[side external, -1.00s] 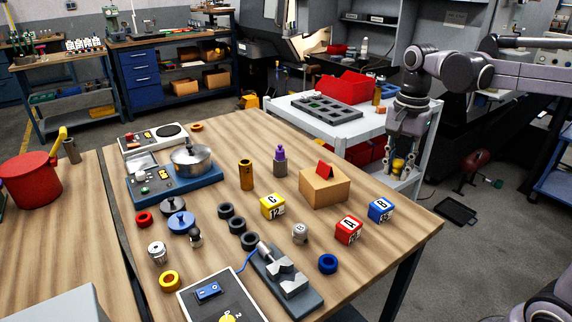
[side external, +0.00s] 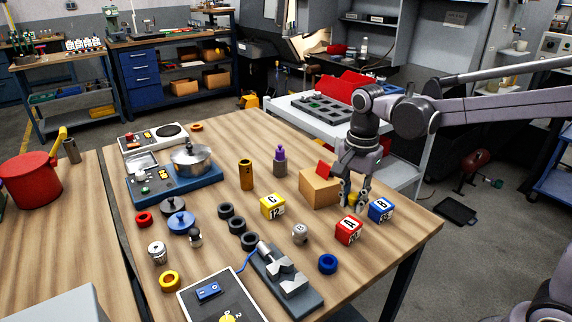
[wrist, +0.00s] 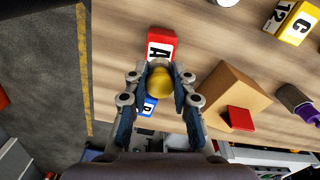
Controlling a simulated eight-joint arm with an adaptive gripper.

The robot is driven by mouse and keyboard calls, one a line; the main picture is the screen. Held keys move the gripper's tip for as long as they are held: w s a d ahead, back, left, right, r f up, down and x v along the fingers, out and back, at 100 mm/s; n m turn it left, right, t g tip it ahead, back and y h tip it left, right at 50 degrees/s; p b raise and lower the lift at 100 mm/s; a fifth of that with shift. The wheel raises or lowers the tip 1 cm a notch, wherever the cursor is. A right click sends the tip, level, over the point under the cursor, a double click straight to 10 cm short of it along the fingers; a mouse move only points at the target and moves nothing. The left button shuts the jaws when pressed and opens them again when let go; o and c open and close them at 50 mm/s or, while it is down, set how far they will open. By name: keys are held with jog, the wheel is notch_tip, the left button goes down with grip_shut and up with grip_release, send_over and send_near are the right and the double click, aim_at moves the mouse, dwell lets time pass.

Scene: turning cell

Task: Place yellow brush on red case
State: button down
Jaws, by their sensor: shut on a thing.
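My gripper (side external: 354,200) is shut on the yellow brush (side external: 353,197), over the right part of the wooden table, beside the cardboard box. In the wrist view the yellow brush (wrist: 160,82) shows as a rounded yellow end between the fingertips (wrist: 160,85); the rest of it is hidden. An open red case (side external: 338,88) stands on the white cart behind the table, partly hidden by my arm.
The red block A (side external: 348,230) and blue block B (side external: 381,209) stand close to my gripper. A cardboard box (side external: 318,190) with a red piece (side external: 325,169) on top is left of it. A grey tray (side external: 318,107) lies on the cart.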

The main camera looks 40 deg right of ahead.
aim_at(352, 203)
jog(key=shift+f, duration=1.95)
jog(key=shift+f, duration=0.1)
jog(key=c, duration=1.1)
grip_release()
